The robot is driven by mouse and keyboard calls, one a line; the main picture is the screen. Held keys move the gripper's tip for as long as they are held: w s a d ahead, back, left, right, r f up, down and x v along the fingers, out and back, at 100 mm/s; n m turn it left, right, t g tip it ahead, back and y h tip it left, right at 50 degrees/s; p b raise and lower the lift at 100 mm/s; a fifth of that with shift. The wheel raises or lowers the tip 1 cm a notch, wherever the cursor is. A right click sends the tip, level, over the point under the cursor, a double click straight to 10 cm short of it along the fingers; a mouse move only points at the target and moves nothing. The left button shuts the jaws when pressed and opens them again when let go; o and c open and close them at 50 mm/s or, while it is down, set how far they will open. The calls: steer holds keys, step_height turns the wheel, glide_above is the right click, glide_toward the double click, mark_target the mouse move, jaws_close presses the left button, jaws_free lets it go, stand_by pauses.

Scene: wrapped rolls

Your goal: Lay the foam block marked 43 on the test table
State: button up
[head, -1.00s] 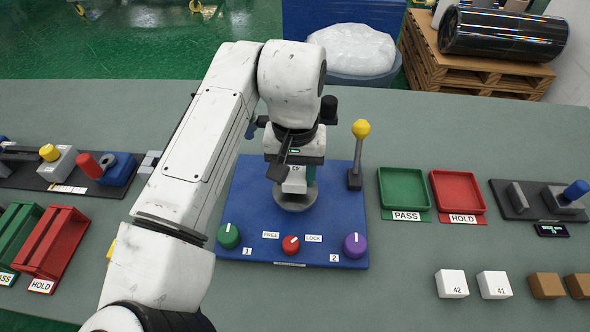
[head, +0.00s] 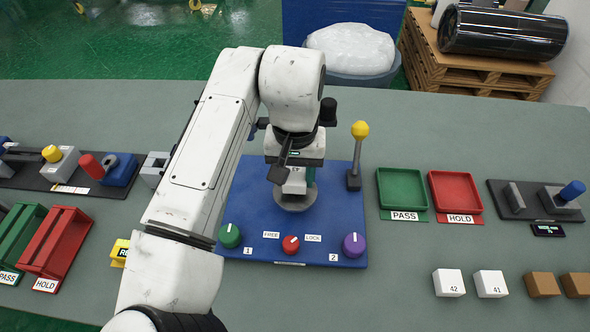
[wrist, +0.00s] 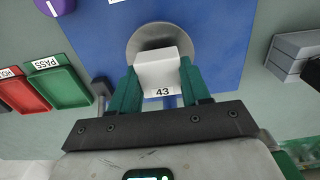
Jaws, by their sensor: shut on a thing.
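The foam block marked 43 (wrist: 157,72) is white, and its number shows in the wrist view. My gripper (wrist: 158,80) is shut on it, with a green finger on each side. The test table appears to be the round grey disc (wrist: 140,36) on the blue panel. In the head view my gripper (head: 297,178) holds the white block (head: 294,184) over the disc (head: 296,204). The block hides part of the disc, and I cannot tell whether they touch.
The blue panel (head: 233,190) carries a yellow-knobbed lever (head: 358,150) and green, red and purple knobs at its front. Right of it lie a green PASS tray (head: 402,172) and a red HOLD tray (head: 456,173). Blocks 42 (head: 449,281) and 41 (head: 490,282) stand front right.

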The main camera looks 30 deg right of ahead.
steer(key=shift+f, duration=0.1)
stand_by(0.3)
steer(key=shift+f+b, duration=0.4)
steer(key=shift+f, duration=0.4)
steer(key=o, duration=1.1)
step_height(320, 180, up, 11)
steer(key=shift+f, duration=0.1)
